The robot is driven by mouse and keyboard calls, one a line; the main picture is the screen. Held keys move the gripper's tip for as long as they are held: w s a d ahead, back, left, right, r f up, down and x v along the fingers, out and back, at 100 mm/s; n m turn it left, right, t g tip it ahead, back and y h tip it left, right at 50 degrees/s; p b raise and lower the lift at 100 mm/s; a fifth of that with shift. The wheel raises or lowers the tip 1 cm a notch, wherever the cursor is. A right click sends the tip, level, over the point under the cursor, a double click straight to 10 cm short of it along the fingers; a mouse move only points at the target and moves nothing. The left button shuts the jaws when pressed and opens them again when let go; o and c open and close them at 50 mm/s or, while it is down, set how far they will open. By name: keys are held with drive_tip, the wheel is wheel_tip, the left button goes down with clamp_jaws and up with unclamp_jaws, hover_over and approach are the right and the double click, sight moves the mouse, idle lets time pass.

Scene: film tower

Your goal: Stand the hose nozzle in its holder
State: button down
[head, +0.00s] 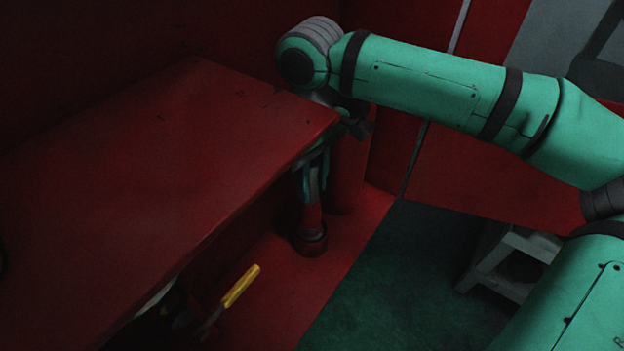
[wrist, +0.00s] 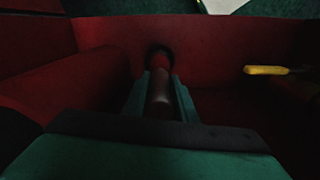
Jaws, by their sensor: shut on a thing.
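My gripper (head: 314,182) points down beside the red table's corner and is shut on the hose nozzle (head: 311,216), a reddish, roughly upright cylinder. Under the nozzle is a dark round holder (head: 311,244) low on the red floor strip. In the wrist view the nozzle (wrist: 160,92) lies between the two green fingers (wrist: 160,84), its far end lined up with the dark ring of the holder (wrist: 160,52). The nozzle's lower end meets or overlaps the holder in both views. I cannot tell how deep it sits, or whether it touches the bottom.
A red table (head: 170,160) fills the left, its edge close to my wrist. A yellow-handled tool (head: 240,287) is low beside the table and shows in the wrist view (wrist: 266,70). A grey step stool (head: 510,262) stands on the right. The green floor (head: 400,285) between is clear.

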drive_tip(key=shift+f, duration=0.15)
drive_tip(key=c, duration=1.4)
unclamp_jaws()
drive_tip(key=shift+c, duration=0.2)
wheel_tip(320, 180, up, 13)
drive_tip(key=shift+r, duration=0.1)
